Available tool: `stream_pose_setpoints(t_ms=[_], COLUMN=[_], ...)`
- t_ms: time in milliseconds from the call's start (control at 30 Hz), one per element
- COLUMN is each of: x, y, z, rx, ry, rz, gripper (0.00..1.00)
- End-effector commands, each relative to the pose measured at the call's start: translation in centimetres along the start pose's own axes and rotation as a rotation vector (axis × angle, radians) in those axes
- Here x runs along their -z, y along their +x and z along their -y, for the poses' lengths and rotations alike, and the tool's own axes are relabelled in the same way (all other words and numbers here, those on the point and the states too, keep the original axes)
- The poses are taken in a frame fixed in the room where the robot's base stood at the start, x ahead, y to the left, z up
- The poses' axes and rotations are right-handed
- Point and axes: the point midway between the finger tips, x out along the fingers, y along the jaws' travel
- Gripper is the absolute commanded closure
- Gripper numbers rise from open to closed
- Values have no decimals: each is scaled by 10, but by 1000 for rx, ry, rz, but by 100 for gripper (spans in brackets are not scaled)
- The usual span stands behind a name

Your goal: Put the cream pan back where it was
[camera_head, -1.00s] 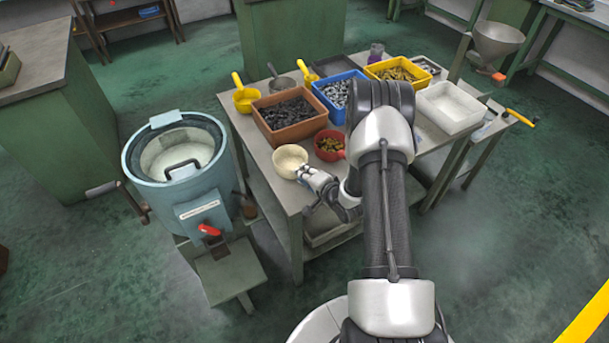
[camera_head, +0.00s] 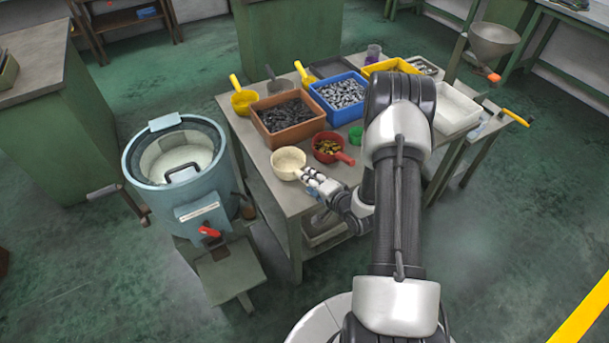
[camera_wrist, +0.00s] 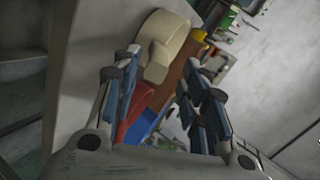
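The cream pan (camera_head: 288,160) sits at the near left corner of the work table (camera_head: 262,170), left of the red pan (camera_head: 327,146). My gripper (camera_head: 307,175) is low at its right side, fingertips close to it. In the wrist view the cream pan (camera_wrist: 166,40) lies just beyond the fingertips, nearer the left finger. My gripper (camera_wrist: 160,72) has its fingers spread apart with nothing clamped between them. Whether a finger touches the pan, I cannot tell.
A brown bin (camera_head: 289,119) and a blue bin (camera_head: 341,93) of metal parts stand behind the pans. A yellow pan (camera_head: 244,101) is at the back left. A green pan (camera_head: 355,134) is partly hidden by my arm. A blue-grey drum machine (camera_head: 178,175) stands left of the table.

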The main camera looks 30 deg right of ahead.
Motion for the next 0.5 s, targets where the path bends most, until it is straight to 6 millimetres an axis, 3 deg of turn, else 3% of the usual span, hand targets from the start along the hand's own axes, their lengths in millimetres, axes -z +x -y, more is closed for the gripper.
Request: stream_pose_setpoints(t_ms=[100, 233, 400, 500], x=[1, 1, 1, 6], y=[-27, -47, -59, -59], z=[1, 1, 2, 14], rx=[-2, -1, -4, -31], ry=[3, 2, -9, -75], rz=[-2, -2, 0, 1], gripper=[60, 60, 60, 60])
